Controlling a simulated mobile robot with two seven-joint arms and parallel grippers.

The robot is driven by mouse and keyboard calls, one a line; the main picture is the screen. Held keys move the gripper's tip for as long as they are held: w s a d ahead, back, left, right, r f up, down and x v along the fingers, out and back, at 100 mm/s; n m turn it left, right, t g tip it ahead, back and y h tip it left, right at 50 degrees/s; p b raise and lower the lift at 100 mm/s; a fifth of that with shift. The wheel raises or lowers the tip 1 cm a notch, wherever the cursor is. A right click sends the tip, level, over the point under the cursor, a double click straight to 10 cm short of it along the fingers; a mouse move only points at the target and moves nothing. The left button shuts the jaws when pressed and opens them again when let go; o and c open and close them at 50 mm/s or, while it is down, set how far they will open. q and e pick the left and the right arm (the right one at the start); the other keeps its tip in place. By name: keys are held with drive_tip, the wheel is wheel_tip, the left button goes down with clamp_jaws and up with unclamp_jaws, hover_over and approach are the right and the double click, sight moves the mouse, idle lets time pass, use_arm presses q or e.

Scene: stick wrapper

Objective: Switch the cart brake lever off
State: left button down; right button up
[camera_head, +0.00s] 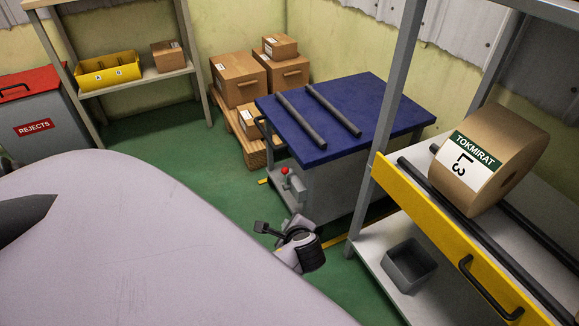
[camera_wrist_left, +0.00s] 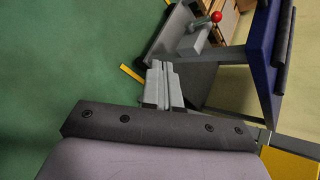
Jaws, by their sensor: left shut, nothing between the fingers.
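The cart (camera_head: 335,165) has a blue top and stands in the middle of the head view. Its brake lever has a red knob (camera_head: 285,171) above a grey housing (camera_head: 297,187) on the cart's near left side. In the left wrist view the red knob (camera_wrist_left: 216,17) is at the upper right, above the grey housing (camera_wrist_left: 194,43). My left gripper (camera_wrist_left: 160,65) is shut and empty, its fingertips below and left of the housing and apart from the knob. I cannot clearly make out the fingers in the head view. My right gripper is not in view.
Two dark bars (camera_head: 302,117) lie on the cart top. A rack with a yellow front rail (camera_head: 440,235) stands at the right, holding a brown roll (camera_head: 505,150). A grey bin (camera_head: 408,265) is on its lower shelf. Green floor (camera_head: 190,150) is clear left of the cart.

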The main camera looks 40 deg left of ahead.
use_arm(q)
drive_tip(key=s+d+r+n+t+h, duration=0.1)
drive_tip(key=s+d+r+n+h, duration=0.65)
drive_tip(key=s+d+n, duration=0.4)
drive_tip(key=w+d+r+t+h, duration=0.2)
drive_tip(key=d+r+t+h, duration=0.2)
drive_tip(key=d, duration=0.3)
drive_tip(key=shift+w+r+t+h, duration=0.15)
drive_tip(key=shift+r+t+h, duration=0.25)
drive_tip(key=shift+t, duration=0.1)
drive_tip(key=shift+a, duration=0.2)
